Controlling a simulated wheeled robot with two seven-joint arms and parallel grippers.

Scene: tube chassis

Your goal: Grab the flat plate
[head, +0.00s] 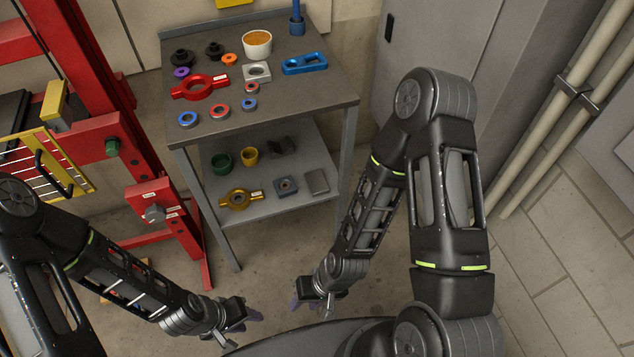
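A plain grey flat plate (316,181) lies on the lower shelf (268,203) of the workbench, near the shelf's right end. A grey-blue square block with a hole (286,186) lies to its left. My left gripper (252,315) is low at the bottom centre, in front of the bench and apart from the plate. My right gripper (308,304) is to its right, also below and apart from the plate. Both grippers are small and dark here, and whether their fingers are open or shut is unclear. I see nothing held in either.
The bench top (320,95) overhangs the shelf and carries a red ring handle (200,87), a white cup (257,44) and a blue bracket (304,63). A yellow ring handle (238,199) lies on the shelf. A red frame (100,135) stands left; floor in front is clear.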

